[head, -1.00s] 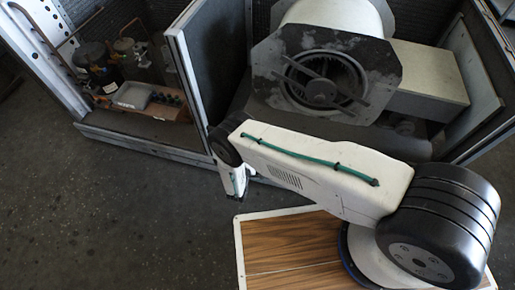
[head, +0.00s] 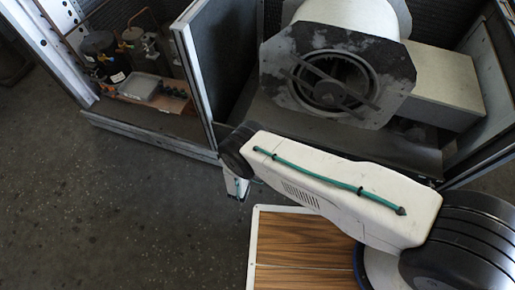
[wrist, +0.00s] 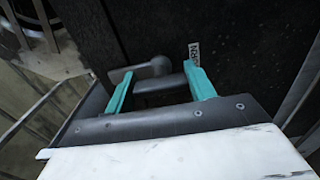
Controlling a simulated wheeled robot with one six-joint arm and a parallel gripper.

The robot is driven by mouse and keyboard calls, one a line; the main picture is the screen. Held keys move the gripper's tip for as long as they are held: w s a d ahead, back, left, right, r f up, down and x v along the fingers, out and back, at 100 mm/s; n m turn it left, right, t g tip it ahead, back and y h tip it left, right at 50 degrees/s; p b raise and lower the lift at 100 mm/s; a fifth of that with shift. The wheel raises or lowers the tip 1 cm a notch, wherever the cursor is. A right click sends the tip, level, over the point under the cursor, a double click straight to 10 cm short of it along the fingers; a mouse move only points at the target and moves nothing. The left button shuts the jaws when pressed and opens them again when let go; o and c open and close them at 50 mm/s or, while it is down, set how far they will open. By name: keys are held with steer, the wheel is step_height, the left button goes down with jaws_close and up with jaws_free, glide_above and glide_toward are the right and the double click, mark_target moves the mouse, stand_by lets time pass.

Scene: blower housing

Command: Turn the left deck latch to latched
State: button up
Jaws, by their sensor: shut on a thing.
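In the wrist view, the teal fingers of my gripper (wrist: 160,80) sit on either side of a dark grey latch handle (wrist: 162,86). My gripper is shut on this latch handle. A grey arm with a rounded end (wrist: 158,66) shows just beyond it, against a dark panel (wrist: 120,30). Whether the latch stands at latched cannot be told. In the head view, my gripper (head: 237,187) is small and partly hidden beneath my white arm, beside the lower edge of the housing. The latch is hidden there.
A blower (head: 335,80) with a round inlet sits in the open housing. An upright panel (head: 203,70) divides it from a compartment with dark canisters (head: 102,55) and a grey tray (head: 138,87). Floor at lower left is clear.

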steer(key=shift+s+a, duration=0.1)
steer(key=shift+a, duration=0.05)
steer(key=o, duration=1.4)
steer(key=shift+v, duration=3.9)
